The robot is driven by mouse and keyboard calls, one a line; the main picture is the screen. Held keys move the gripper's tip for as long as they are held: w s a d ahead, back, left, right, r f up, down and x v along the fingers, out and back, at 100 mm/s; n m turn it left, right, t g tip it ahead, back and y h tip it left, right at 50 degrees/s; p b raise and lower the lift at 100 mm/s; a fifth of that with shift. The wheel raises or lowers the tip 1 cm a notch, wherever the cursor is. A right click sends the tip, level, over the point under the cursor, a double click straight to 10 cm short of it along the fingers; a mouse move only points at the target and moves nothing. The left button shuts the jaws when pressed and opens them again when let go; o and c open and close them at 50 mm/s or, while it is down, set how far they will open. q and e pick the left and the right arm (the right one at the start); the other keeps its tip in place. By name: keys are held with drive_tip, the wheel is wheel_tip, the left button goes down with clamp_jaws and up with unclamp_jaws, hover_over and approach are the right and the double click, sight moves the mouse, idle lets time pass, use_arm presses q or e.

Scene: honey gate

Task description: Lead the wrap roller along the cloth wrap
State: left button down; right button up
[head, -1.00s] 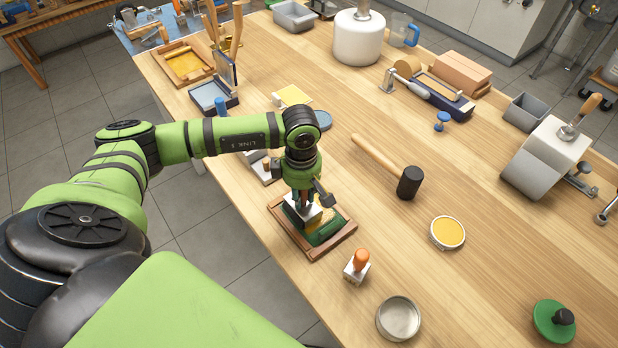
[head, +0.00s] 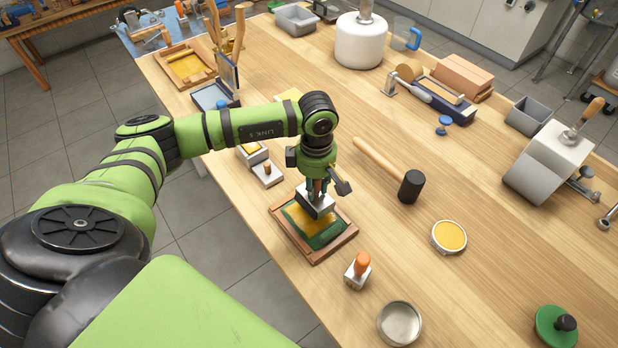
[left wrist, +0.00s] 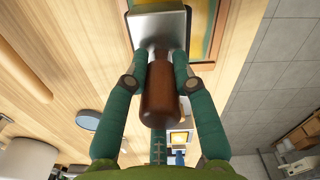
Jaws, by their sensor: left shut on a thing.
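My left gripper (head: 317,186) is shut on the brown handle (left wrist: 160,95) of the wrap roller, which has a grey metal block (head: 316,207) below. The block is at the far right side of a wooden-framed tray (head: 313,256), over the cloth wrap (head: 323,236). The wrap looks green, with a yellow area (head: 298,216) left of the block. I cannot tell whether the block touches it. In the left wrist view the fingers (left wrist: 160,72) flank the handle, and the block (left wrist: 158,25) hides part of the tray. My right gripper is not in view.
A black-headed mallet (head: 410,187) and a yellow-filled tin (head: 449,237) lie to the right. An orange-handled stamp (head: 358,270) and an empty round tin (head: 399,323) stand in front. Small blocks (head: 266,172) lie behind the tray. The table's left edge is close to the tray.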

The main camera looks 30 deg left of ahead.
use_arm(q)
drive_tip(key=shift+r, duration=0.1)
wheel_tip(320, 180, up, 4)
drive_tip(key=shift+r+p, duration=0.1)
drive_tip(key=shift+p, duration=1.15)
drive_tip(key=shift+r, duration=0.4)
